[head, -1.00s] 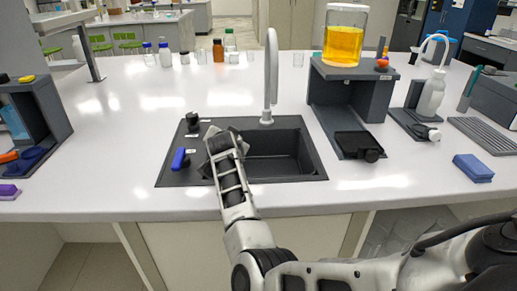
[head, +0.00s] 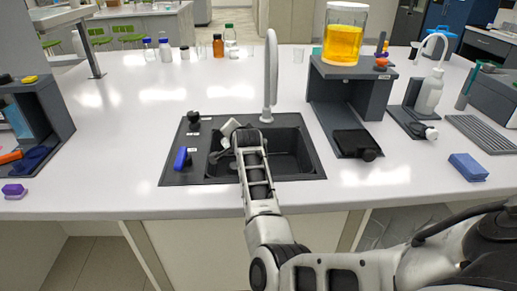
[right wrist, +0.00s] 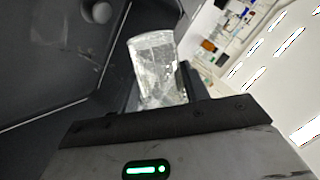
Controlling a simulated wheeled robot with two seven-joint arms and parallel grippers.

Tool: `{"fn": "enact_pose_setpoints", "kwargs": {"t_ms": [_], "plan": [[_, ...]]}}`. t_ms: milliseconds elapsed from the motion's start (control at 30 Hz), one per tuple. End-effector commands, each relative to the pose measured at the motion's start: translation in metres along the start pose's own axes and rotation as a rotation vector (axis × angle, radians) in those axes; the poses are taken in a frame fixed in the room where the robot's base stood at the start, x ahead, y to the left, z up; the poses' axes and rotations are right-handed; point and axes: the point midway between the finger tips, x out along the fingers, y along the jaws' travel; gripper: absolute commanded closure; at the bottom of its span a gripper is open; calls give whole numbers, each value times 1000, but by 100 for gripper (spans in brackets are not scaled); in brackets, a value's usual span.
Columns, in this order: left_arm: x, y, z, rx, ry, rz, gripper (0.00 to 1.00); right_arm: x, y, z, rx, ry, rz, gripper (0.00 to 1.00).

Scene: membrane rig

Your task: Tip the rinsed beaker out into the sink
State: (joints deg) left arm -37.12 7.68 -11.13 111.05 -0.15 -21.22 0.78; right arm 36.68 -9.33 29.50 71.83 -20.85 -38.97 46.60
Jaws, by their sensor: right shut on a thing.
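The clear glass beaker (right wrist: 156,62) is held between the fingers of my right gripper (right wrist: 160,85) in the right wrist view. The sink's dark basin and a round fitting lie beyond it on the left. The room looks strongly tilted in that view, so the gripper is rolled over. In the head view my right gripper (head: 243,138) is over the left part of the black sink (head: 312,168), just left of the tap. The beaker is hard to make out there against the basin. Whether liquid is in it cannot be told. My left gripper is not in view.
The tall grey tap (head: 270,75) rises behind the basin, close to my right gripper. A blue-handled valve (head: 181,158) and a black knob (head: 194,117) sit on the sink's left deck. A dark stand (head: 335,95) with a yellow-filled jar (head: 344,40) stands right.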

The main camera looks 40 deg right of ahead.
Motion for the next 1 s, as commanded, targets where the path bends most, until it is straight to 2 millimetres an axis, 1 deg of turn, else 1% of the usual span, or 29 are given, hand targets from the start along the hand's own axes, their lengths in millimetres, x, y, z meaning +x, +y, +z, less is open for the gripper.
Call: {"fn": "enact_pose_setpoints", "kwargs": {"t_ms": [433, 800, 1000], "plan": [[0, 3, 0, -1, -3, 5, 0, -2, -1, -4, 75, -25, -31, 78], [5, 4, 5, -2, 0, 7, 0, -3, -1, -6, 162, -54, -68, 78], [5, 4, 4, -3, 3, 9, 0, -4, -3, -8, 194, -67, -81, 78]]}}
